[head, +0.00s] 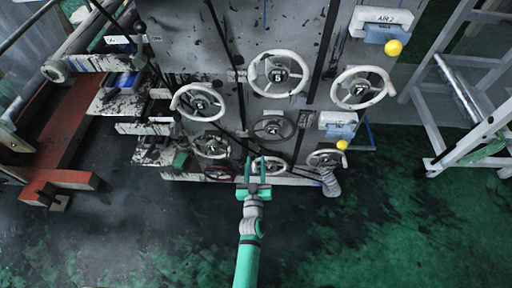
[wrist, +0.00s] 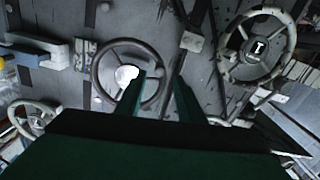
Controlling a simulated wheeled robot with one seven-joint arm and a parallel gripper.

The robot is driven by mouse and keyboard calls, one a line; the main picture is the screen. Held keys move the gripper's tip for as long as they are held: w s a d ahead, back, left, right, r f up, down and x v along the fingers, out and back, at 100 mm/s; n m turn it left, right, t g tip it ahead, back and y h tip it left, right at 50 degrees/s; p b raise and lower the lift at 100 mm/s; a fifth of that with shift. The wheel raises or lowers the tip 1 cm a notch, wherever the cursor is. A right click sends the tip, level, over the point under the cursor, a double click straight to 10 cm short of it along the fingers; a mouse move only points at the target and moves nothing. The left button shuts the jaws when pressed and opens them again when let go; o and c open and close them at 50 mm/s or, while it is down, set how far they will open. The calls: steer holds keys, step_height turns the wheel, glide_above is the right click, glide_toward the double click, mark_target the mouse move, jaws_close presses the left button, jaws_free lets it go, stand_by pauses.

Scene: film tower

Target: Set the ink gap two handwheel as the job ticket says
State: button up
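Several round handwheels stand on the grey machine panel in the head view; their small labels are hard to read, and I cannot tell which is ink gap two. A dark grey handwheel (head: 272,128) is at the panel's middle, just beyond my gripper (head: 256,164). A white handwheel (head: 268,166) is partly hidden behind my gripper. In the wrist view, a dark-rimmed handwheel (wrist: 98,65) with a white hub is behind the left finger of my gripper (wrist: 160,82). My fingers are apart and hold nothing. I cannot make out a job ticket.
Larger white handwheels (head: 279,74) are higher on the panel. A box marked AIR 2 (head: 381,22) with a yellow knob (head: 393,47) is at upper right. A white ladder (head: 424,125) stands right, a red-brown beam (head: 77,115) left. The stained green floor in front is clear.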

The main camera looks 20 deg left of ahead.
mark_target(256, 147)
steer(key=shift+x, duration=3.8)
steer(key=shift+c, duration=0.4)
jaws_close()
